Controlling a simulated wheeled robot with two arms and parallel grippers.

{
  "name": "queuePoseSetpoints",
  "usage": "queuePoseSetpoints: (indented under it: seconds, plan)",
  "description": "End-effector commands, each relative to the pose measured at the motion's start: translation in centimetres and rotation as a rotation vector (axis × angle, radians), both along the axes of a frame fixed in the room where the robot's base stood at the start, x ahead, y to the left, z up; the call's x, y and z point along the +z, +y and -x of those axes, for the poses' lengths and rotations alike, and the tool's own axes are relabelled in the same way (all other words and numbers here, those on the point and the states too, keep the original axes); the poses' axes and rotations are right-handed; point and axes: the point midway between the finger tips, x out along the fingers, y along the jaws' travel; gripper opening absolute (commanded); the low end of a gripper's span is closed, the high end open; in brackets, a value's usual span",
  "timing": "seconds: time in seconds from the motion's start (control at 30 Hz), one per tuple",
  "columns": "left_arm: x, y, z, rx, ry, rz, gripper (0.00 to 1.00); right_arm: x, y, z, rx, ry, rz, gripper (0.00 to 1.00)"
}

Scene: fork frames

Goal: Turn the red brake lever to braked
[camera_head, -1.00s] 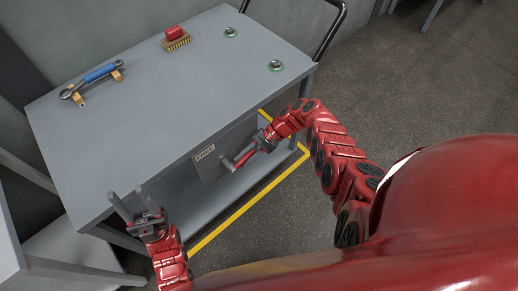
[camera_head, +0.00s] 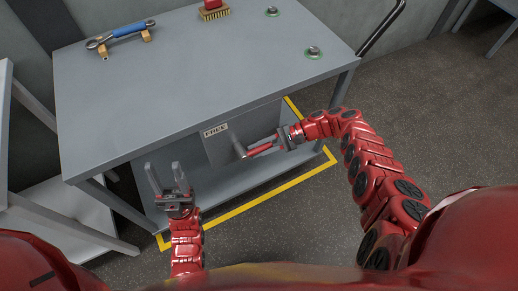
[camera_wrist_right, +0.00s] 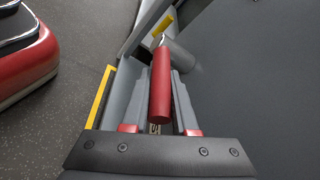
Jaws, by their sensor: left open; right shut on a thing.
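The red brake lever (camera_head: 260,149) sticks out from a grey panel (camera_head: 222,150) under the front edge of the cart's top. It points to the right, and a label reading FREE (camera_head: 215,130) shows at the panel's upper left. My right gripper (camera_head: 280,142) is shut on the lever near its outer end. In the right wrist view the red handle (camera_wrist_right: 160,88) lies between the two fingers of this gripper, with a grey pivot beyond it. My left gripper (camera_head: 166,178) is open and empty, in front of the cart's left part, apart from the lever.
A lower shelf (camera_head: 250,178) lies below. Yellow tape (camera_head: 270,193) marks the floor around the cart.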

Motion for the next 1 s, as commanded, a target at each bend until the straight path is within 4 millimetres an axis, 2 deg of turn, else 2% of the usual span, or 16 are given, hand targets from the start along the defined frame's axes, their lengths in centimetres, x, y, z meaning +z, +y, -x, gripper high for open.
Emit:
queuePoseSetpoints:
  seconds: [0.07,0.1,0.23,0.27,0.53,0.67,0.77,1.0]
  plan:
    - [0.0,0.0,0.0,0.0,0.0,0.0,0.5,-0.2,0.0,0.2,0.001,0.004,0.001,0.0]
    - [0.0,0.0,0.0,0.0,0.0,0.0,0.5,-0.2,0.0,0.2,0.001,0.004,0.001,0.3]
    - [0.0,0.0,0.0,0.0,0.0,0.0,0.5,-0.1,0.0,0.1,0.001,0.003,0.001,0.53]
    - [0.0,0.0,0.0,0.0,0.0,0.0,0.5,-0.1,0.0,0.1,0.001,0.003,0.001,0.56]
    - [0.0,0.0,0.0,0.0,0.0,0.0,0.5,-0.1,0.0,0.1,0.001,0.001,0.0,0.56]
    - [-0.2,0.0,0.0,0.0,0.0,0.0,0.5,0.1,-0.8,-0.2,0.0,0.0,0.002,0.56]
    - [-0.5,0.0,0.0,0.0,0.0,0.0,0.5,0.6,-2.4,-0.5,-0.001,-0.002,0.003,0.56]
    - [-2.9,0.0,0.0,0.0,0.0,0.0,0.5,2.1,-8.3,-1.5,-0.001,-0.002,0.004,0.56]
